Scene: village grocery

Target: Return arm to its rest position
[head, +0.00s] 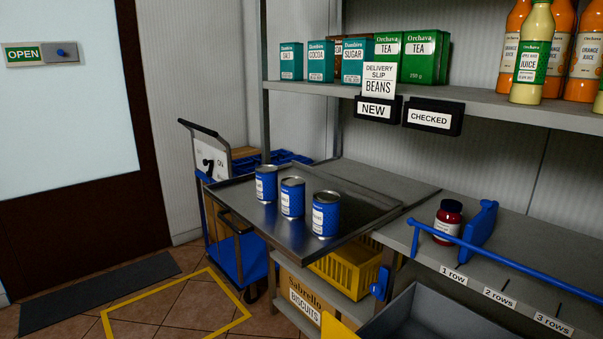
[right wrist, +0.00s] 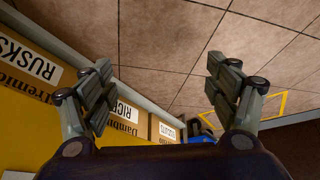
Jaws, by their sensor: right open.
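My right gripper (right wrist: 168,90) shows only in the right wrist view. Its two fingers are spread wide apart with nothing between them. My right arm does not show in the head view. My left gripper is in neither view.
A metal tray (head: 350,232) with several blue cans (head: 292,197) sits at mid shelf. A blue trolley (head: 235,258) stands behind it. A red jar (head: 447,222) stands beside a blue divider (head: 479,232). Floor tiles (right wrist: 165,35) are clear.

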